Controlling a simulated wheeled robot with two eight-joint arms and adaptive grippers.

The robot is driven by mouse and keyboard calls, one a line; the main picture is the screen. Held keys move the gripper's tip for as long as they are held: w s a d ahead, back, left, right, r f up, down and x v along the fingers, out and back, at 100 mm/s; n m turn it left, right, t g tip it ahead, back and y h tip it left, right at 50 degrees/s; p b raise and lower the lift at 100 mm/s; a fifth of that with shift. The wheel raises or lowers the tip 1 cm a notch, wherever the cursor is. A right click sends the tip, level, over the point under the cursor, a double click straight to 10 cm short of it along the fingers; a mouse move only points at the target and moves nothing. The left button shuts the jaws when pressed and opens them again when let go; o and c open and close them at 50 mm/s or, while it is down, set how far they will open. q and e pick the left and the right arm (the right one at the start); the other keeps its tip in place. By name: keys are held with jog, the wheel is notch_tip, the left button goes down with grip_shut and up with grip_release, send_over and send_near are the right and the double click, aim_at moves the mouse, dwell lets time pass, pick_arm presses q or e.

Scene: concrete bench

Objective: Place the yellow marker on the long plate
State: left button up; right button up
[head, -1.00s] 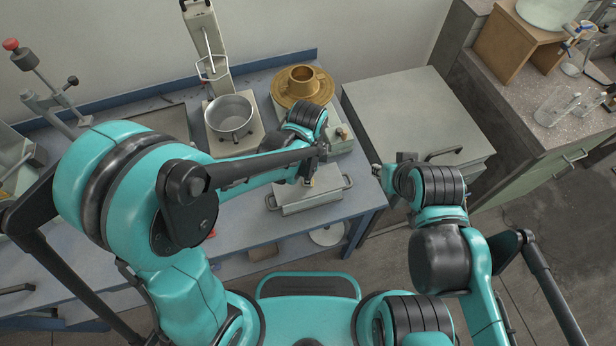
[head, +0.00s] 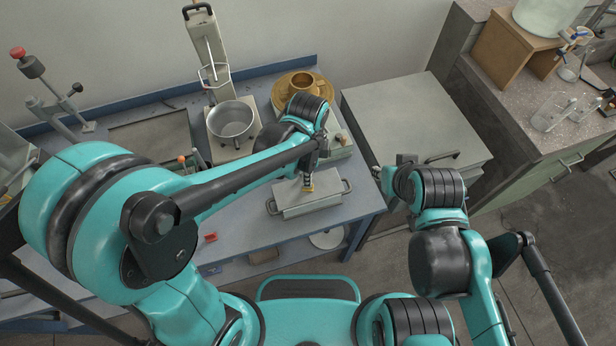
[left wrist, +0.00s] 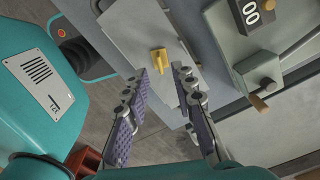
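The long plate (head: 291,208) is a pale grey slab with a handle at each end, near the bench's front edge; it also shows in the left wrist view (left wrist: 133,28). The small yellow marker (head: 308,189) appears at the plate; in the left wrist view the marker (left wrist: 159,61) shows against the plate's grey top. My left gripper (left wrist: 161,76) is open, its two fingers apart, with the marker just beyond and between the fingertips. In the head view my left gripper (head: 307,178) points down over the plate. My right gripper (head: 377,174) is small beside the bench's right edge; its fingers are unclear.
A metal pot (head: 231,121) on a scale and a brass-coloured round piece (head: 300,88) stand behind the plate. A grey box with a display (left wrist: 262,15) is close beside the plate. A red item (head: 210,237) lies at the front edge. A grey cabinet (head: 415,115) stands right.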

pick_arm(q)
notch_tip(320, 180, up, 7)
jog(key=p, duration=0.2)
jog(key=s+a+r+n+t, duration=0.2)
jog(key=a+r+n+t, duration=0.1)
jog(key=a+n, duration=0.6)
jog(key=s+a+r+n+t, duration=0.3)
jog(key=a+n+t, duration=0.1)
jog(key=a+n, duration=0.4)
jog(key=shift+s+a+n, duration=0.25)
jog(key=shift+a+n, duration=0.1)
jog(key=shift+n, duration=0.55)
notch_tip(320, 180, down, 4)
jog(key=b, duration=0.4)
jog(key=shift+r, duration=0.15)
